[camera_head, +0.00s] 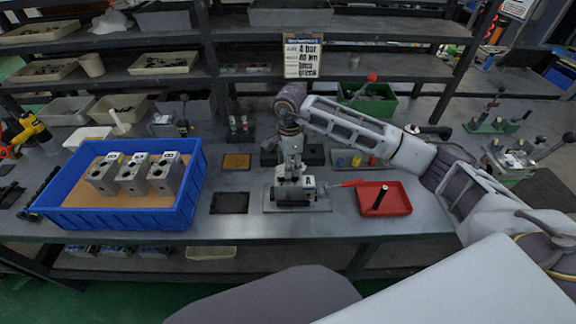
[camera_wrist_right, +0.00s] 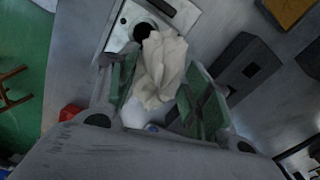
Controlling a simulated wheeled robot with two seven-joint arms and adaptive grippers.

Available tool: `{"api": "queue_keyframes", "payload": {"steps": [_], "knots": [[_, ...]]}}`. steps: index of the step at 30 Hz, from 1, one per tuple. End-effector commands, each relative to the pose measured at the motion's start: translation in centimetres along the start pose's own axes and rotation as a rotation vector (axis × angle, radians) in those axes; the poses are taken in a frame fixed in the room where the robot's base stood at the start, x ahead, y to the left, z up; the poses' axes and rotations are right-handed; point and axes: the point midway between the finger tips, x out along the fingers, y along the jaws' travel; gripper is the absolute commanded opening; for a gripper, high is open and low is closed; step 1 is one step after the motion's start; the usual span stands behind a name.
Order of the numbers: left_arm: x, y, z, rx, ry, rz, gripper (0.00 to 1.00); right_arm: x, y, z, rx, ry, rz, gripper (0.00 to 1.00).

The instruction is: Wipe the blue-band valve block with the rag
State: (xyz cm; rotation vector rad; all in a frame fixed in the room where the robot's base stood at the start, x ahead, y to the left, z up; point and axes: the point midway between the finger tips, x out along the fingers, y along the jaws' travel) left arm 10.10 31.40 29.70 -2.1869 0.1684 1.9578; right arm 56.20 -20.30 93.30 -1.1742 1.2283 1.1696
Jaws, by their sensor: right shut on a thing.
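My right gripper (camera_head: 291,168) points down over a grey clamp fixture (camera_head: 297,198) marked "A" at the middle of the bench. In the right wrist view its green-padded fingers (camera_wrist_right: 160,88) are shut on a crumpled off-white rag (camera_wrist_right: 163,62). Just beyond the rag is a pale block or plate (camera_wrist_right: 112,40) with a dark round hole; I cannot tell whether the rag touches it. Three grey valve blocks (camera_head: 133,175) stand in the blue crate (camera_head: 120,220) on the left. My left gripper is not in view.
A sign (camera_head: 304,56) hangs behind. The front bench strip is clear.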

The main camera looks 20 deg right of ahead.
Motion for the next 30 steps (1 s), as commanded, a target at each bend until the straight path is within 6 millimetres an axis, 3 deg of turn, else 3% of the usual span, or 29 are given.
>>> {"api": "queue_keyframes", "payload": {"steps": [2, 13, 24, 30], "knots": [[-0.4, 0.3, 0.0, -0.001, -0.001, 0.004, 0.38, -1.6, -0.1, -0.1, 0.000, 0.001, -0.004, 0.30], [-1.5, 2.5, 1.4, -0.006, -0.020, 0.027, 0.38, -3.7, -0.3, -0.6, 0.006, 0.000, -0.002, 0.30], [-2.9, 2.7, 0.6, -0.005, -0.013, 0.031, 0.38, -7.0, -0.5, -1.2, 0.013, 0.000, -0.002, 0.30], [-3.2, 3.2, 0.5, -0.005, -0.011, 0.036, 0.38, -7.7, -0.5, -1.4, 0.016, 0.000, -0.001, 0.30]]}}
